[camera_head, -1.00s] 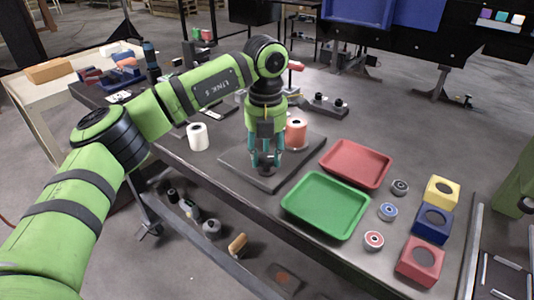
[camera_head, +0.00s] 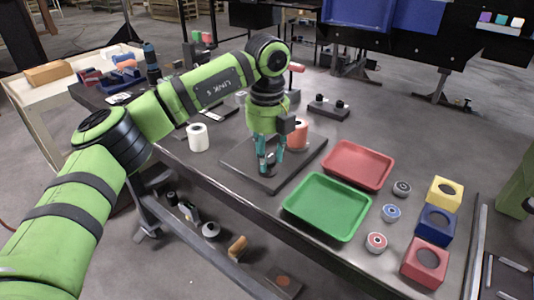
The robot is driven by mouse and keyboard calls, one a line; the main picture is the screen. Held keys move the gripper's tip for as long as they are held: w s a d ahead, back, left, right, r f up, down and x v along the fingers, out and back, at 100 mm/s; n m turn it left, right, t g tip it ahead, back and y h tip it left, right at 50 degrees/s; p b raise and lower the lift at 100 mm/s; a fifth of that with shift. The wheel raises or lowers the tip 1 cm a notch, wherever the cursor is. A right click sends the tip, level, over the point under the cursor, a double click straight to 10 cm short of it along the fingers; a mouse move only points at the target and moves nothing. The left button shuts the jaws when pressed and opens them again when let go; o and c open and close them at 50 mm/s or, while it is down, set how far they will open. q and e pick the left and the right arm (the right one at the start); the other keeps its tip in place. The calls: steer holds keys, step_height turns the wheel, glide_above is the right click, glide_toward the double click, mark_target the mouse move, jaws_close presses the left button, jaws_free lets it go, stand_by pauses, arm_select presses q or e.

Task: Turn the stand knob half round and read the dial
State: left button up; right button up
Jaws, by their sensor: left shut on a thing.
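The stand is a dark square plate (camera_head: 238,155) on the table, with a copper-coloured cylinder (camera_head: 299,138) standing on its back part. My left gripper (camera_head: 267,166) points straight down over the front half of the plate, its teal fingers shut on the small dark knob (camera_head: 267,173) low on the plate. The fingertips hide most of the knob. My gripper partly covers the copper cylinder. I cannot make out a dial face or a reading. My right gripper is not in view.
A red tray (camera_head: 384,182) and a green tray (camera_head: 346,235) lie right of the stand. Several small round parts and yellow (camera_head: 433,195), blue and red blocks stand further right. A white roll (camera_head: 198,137) stands left of the plate. A lower shelf holds small items.

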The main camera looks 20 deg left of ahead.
mark_target(268, 160)
arm_select(q)
steer(key=shift+s+d+f, duration=0.15)
steer(key=shift+s+f, duration=0.1)
steer(key=shift+f, duration=0.05)
steer(key=o, duration=1.1)
steer(key=shift+o, duration=0.2)
steer(key=shift+s+d+r, duration=0.1)
steer(key=shift+r, duration=0.1)
steer(key=shift+r, duration=0.15)
steer(key=shift+r, duration=0.25)
step_height(268, 160, up, 11)
steer(key=shift+r, duration=0.15)
